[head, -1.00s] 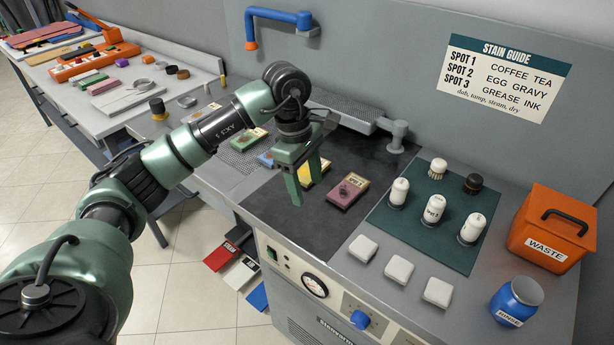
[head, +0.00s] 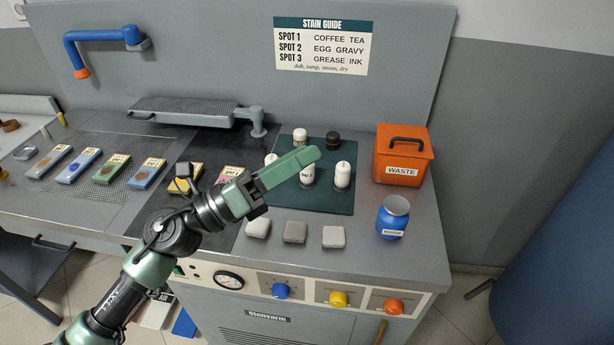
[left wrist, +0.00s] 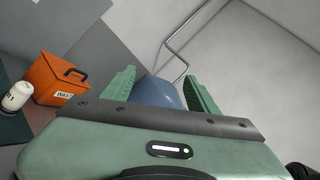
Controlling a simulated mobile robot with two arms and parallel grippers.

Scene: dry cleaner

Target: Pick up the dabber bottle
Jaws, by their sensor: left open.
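Several white bottles stand upright on the dark green mat (head: 335,204) in the head view. One white bottle (head: 342,175) is at the right, a labelled one (head: 307,178) is partly behind my left gripper, and another (head: 270,159) is left of it, partly hidden. Which one is the dabber bottle cannot be told for sure. My left gripper (head: 309,157) is open and empty, stretched over the mat in the picture, apart from the bottles. In the left wrist view its fingers (left wrist: 160,85) are spread, with a white bottle (left wrist: 17,97) at the far left.
At the back of the mat are a white brush-like item (head: 300,138) and a dark-capped jar (head: 333,141). An orange waste box (head: 402,165) and a blue jar (head: 392,220) stand at right. Pale pads (head: 295,232) lie in front. A steel arm (head: 258,122) stands behind left.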

